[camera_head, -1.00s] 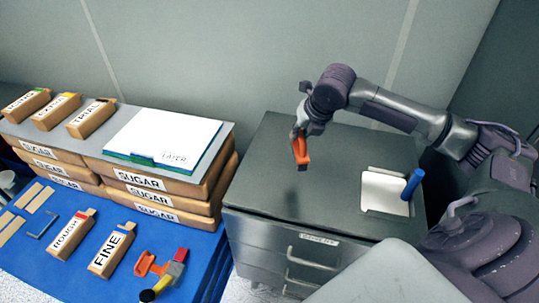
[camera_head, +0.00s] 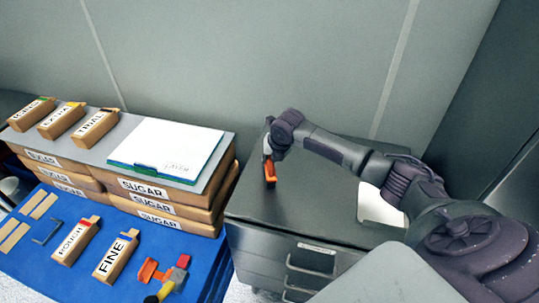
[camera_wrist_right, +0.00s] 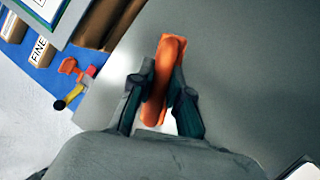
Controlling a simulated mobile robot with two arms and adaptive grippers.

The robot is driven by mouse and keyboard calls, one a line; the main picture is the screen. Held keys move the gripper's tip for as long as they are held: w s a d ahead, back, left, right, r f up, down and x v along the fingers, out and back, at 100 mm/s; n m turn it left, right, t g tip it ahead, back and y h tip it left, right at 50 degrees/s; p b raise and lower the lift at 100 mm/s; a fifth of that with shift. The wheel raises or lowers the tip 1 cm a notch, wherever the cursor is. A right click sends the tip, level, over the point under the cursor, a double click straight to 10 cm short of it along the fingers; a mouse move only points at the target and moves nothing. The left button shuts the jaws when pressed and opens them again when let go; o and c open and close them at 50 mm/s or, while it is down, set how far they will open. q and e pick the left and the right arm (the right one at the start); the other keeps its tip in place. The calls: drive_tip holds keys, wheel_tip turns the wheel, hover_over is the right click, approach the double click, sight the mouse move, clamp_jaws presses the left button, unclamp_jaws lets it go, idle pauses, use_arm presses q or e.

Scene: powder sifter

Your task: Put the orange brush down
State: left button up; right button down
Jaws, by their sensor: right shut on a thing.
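The orange brush (camera_head: 270,172) is held by my right gripper (camera_head: 268,158) over the left part of the dark cabinet top (camera_head: 320,205). In the right wrist view the orange brush (camera_wrist_right: 164,80) stands between the two fingers of my right gripper (camera_wrist_right: 162,95), which are shut on it. The brush hangs down from the fingers in the head view. I cannot tell whether its lower end touches the cabinet top. My left gripper is not in view.
A white sheet (camera_head: 379,207) lies on the right of the cabinet, partly behind my arm. Left of the cabinet, sugar bags (camera_head: 150,187) bear a board with a white pad (camera_head: 170,145). The cabinet's middle is clear.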

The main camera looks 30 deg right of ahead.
drive_tip(key=c, duration=1.1)
unclamp_jaws()
drive_tip(key=b+v, duration=0.2)
drive_tip(key=v, duration=1)
drive_tip(key=shift+a, duration=0.1)
